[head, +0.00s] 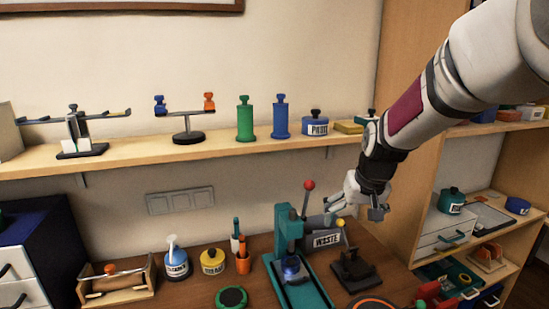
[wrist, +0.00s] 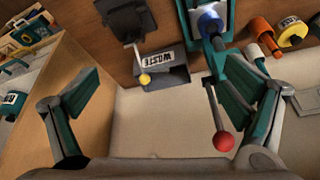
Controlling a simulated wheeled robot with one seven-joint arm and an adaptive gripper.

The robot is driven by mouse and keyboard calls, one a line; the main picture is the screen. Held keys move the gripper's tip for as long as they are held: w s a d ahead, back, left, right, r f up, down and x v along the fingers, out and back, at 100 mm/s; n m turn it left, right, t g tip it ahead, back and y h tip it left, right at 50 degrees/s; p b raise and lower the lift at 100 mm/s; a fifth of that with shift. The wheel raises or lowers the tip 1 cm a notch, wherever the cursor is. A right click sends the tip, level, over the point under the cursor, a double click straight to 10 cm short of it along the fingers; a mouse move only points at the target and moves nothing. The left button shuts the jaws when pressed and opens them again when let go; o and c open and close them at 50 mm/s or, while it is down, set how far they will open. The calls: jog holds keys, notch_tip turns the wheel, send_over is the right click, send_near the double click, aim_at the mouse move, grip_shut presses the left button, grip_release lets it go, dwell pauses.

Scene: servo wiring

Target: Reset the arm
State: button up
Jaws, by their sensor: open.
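My gripper (head: 357,205) hangs in the air above the back of the workbench, right of the teal press (head: 287,232). In the wrist view my gripper (wrist: 155,78) has its two teal-padded fingers wide apart, with nothing held between them. The press's red-knobbed lever (wrist: 222,140) shows by the right finger. The waste bin (wrist: 168,76) and the yellow-tipped lever (wrist: 144,78) of a black device (wrist: 122,15) show between the fingers, beyond the tips. Whether a finger touches the press lever, I cannot tell. My arm comes in from the upper right in the head view.
The wall shelf (head: 230,155) carries balances, green and blue weights and a blue pot (head: 315,122). The bench holds a blue bottle (head: 176,264), a yellow pot (head: 212,261) and a green lid (head: 231,297). An open shelving unit (head: 440,170) stands at the right.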

jog(key=s+r, duration=0.8)
jog(key=s, duration=2.3)
jog(key=shift+d+r+t, duration=0.2)
jog(key=shift+t, duration=0.2)
